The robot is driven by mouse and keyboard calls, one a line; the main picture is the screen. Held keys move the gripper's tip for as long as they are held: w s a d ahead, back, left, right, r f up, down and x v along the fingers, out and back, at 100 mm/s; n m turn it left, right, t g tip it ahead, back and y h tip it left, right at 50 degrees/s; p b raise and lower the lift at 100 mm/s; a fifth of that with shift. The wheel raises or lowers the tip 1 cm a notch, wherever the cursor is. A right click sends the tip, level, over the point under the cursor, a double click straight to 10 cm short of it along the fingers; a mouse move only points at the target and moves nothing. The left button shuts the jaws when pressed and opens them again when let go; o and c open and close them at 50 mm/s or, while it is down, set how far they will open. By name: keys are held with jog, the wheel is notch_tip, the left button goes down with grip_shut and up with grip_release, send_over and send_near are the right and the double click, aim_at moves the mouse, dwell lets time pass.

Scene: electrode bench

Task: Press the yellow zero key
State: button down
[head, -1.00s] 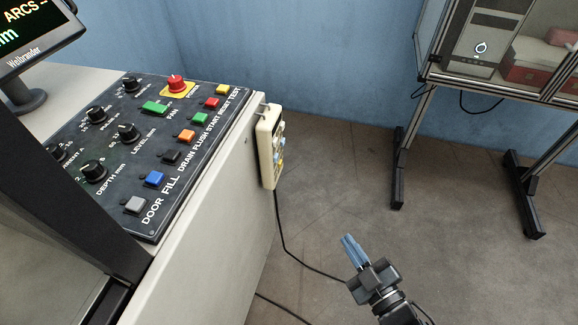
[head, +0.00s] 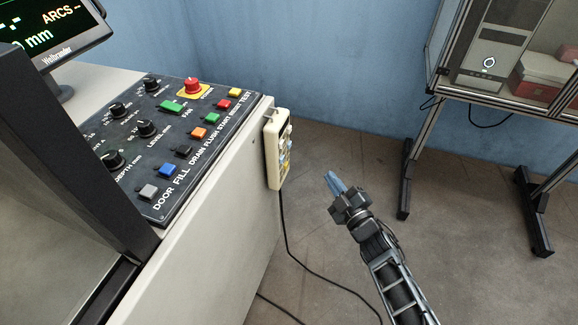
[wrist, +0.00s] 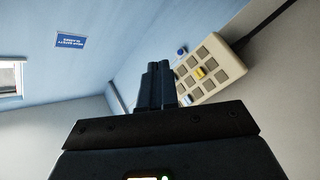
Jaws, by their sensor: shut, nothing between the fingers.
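The beige hand pendant (head: 271,150) hangs on the side of the machine cabinet, its keys facing right in the head view. In the wrist view the pendant (wrist: 231,64) lies right of my fingers, with several grey keys, a yellow key (wrist: 199,73) and blue keys (wrist: 181,52). I cannot read a zero on the yellow key. In the wrist view the fingertips (wrist: 159,66) point past the pendant's left edge.
A sloped control panel (head: 150,128) with knobs, coloured buttons and a red emergency stop (head: 193,86) tops the cabinet (head: 225,190). A black cable (head: 284,222) hangs from the pendant to the floor. A framed bench (head: 425,130) stands at right. Floor between is open.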

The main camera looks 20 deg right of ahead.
aim_at(286, 165)
jog(key=w+a+b, duration=0.5)
jog(key=a, duration=0.2)
jog(key=shift+b, duration=0.3)
dwell(0.3)
jog(key=shift+w+a, duration=0.2)
dwell(1.8)
jog(key=shift+w+a+b, duration=0.15)
jog(key=shift+a+b, duration=0.05)
jog(key=shift+b, duration=0.2)
jog(key=shift+w+a+b, duration=0.25)
jog(key=shift+a+b, duration=0.1)
jog(key=shift+b, duration=0.05)
dwell(0.6)
jog(key=shift+s+d, duration=0.1)
jog(key=shift+s+d+p, duration=0.45)
jog(key=shift+d+p, duration=0.15)
jog(key=shift+p, duration=0.1)
